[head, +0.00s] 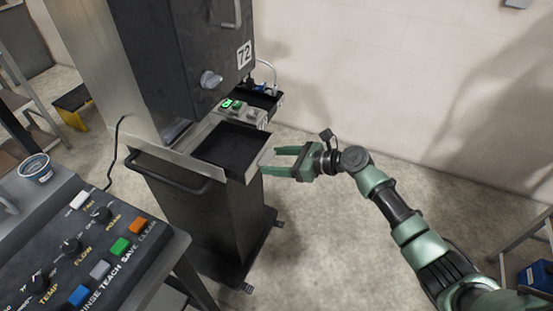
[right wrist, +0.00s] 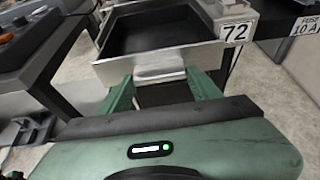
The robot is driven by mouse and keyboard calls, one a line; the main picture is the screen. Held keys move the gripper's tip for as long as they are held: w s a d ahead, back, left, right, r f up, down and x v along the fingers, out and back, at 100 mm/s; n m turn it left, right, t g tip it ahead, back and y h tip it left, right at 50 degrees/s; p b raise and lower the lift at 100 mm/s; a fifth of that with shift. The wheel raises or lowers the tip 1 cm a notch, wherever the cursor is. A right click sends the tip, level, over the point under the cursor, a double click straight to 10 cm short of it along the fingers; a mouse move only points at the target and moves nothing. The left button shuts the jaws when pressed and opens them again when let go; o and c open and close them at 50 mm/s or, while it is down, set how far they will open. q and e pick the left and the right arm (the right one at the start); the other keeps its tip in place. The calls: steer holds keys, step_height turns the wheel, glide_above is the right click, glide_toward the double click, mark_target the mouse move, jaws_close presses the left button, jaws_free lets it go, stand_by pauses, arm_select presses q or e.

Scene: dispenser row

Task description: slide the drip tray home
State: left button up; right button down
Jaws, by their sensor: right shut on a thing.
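The drip tray (head: 232,146) is a dark, empty, shallow tray with a pale metal front, sticking out of the dispenser marked 72 (head: 185,60). In the right wrist view the tray's front plate (right wrist: 190,57) faces me, with a pale grip tab (right wrist: 160,74) at its middle. My right gripper (head: 268,161) is at the front of the tray, with its green fingers on either side of the tab, shut on it. The exact contact at the fingertips is partly hidden. My left gripper is not in view.
A dark handle bar (head: 165,175) sticks out from the dispenser cart. A blue bin (head: 538,275) stands at the far right. Floor around my right arm is clear.

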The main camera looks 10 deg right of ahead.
mark_target(262, 155)
steer(key=shift+r, duration=0.1)
steer(key=shift+w+a+p, duration=0.1)
steer(key=shift+w+a, duration=0.45)
steer(key=shift+a, duration=0.25)
steer(key=shift+w+a+p, duration=0.15)
steer(key=shift+w+a, duration=0.35)
steer(key=shift+a, duration=0.25)
steer(key=shift+w+a+p, duration=0.1)
steer(key=shift+w+a, duration=0.45)
steer(key=shift+a, duration=0.25)
steer(key=shift+c, duration=1.9)
jaws_free()
steer(key=shift+o, duration=0.7)
steer(key=shift+s+d, duration=0.1)
